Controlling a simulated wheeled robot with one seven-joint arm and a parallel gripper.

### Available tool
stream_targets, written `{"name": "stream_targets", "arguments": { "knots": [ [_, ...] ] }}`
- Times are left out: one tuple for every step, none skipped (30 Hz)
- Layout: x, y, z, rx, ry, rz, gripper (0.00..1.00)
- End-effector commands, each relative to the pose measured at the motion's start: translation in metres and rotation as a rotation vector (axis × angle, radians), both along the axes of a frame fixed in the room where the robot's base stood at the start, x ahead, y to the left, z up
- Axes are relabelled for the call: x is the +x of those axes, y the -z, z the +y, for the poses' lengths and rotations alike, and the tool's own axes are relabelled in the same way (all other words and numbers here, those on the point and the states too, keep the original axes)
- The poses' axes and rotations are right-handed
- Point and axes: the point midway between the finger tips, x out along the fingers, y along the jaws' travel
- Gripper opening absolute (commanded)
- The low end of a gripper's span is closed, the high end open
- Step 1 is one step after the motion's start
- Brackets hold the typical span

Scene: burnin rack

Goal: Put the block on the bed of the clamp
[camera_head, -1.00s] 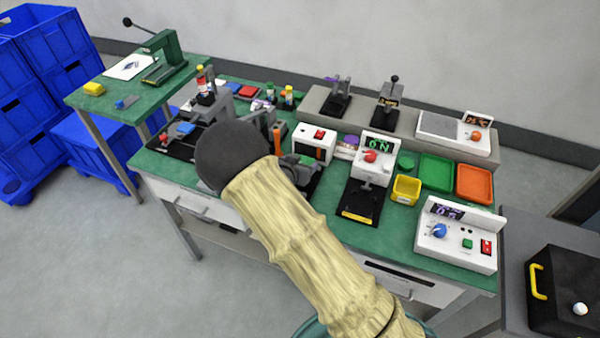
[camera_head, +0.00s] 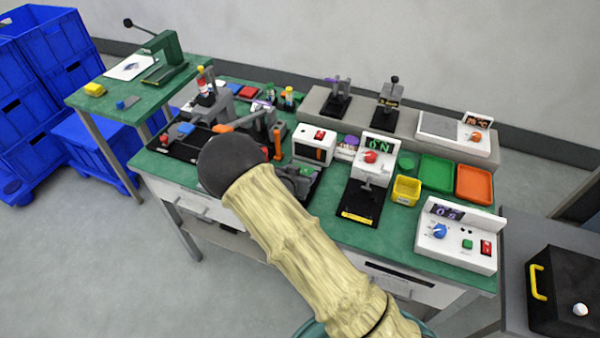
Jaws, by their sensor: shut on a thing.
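My arm, with a pale ridged sleeve and a round black joint, crosses the middle of the view. My gripper does not show clearly; the arm seems to cover it. I cannot make out a block held in it. A dark fixture with grey parts (camera_head: 303,172) stands on the green bench just right of the black joint, partly covered by my arm. Two small lever devices on black bases, one with a purple part (camera_head: 340,97) and one with a black knob (camera_head: 389,103), stand on the raised grey shelf. I cannot tell which of these is the clamp.
The green bench (camera_head: 330,228) also holds a black-based fixture (camera_head: 362,203), a yellow bin (camera_head: 406,190), a green tray (camera_head: 436,172), an orange tray (camera_head: 474,183) and a white control box (camera_head: 456,240). A black tray with a blue piece (camera_head: 186,128) lies left. Bare bench shows at front right.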

Motion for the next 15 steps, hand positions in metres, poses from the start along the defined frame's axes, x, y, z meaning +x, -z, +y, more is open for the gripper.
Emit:
{"name": "stream_targets", "arguments": {
  "knots": [
    [0.0002,0.0025,-0.0002,0.0,0.0,0.0,0.44],
    [0.0001,0.0015,0.0,0.0,0.0,0.0,0.74],
    [0.0,0.0013,0.0,0.0,0.0,0.0,0.81],
    [-0.0001,0.0013,-0.0001,0.0,0.0,0.0,0.87],
    [-0.0001,0.0013,-0.0001,0.0,0.0,0.0,0.9],
    [0.0,0.0013,-0.0001,0.0,0.0,0.0,0.9],
    [0.0,0.0013,-0.0001,0.0,0.0,0.0,0.9],
    [0.0,0.0013,-0.0001,0.0,0.0,0.0,0.9],
    [0.0,0.0013,-0.0001,0.0,0.0,0.0,0.9],
    [0.0,0.0013,-0.0001,0.0,0.0,0.0,0.9],
    [0.0,0.0013,0.0,0.0,0.0,0.0,0.9],
    [0.0,0.001,0.0,0.0,0.0,0.0,0.9],
    [-0.0001,0.0005,0.0,0.0,0.0,0.0,0.9],
    [-0.0001,-0.0003,0.0,0.0,0.0,0.0,0.9],
    [-0.0001,-0.0021,0.0,0.0,0.0,0.0,0.9]
  ]
}}
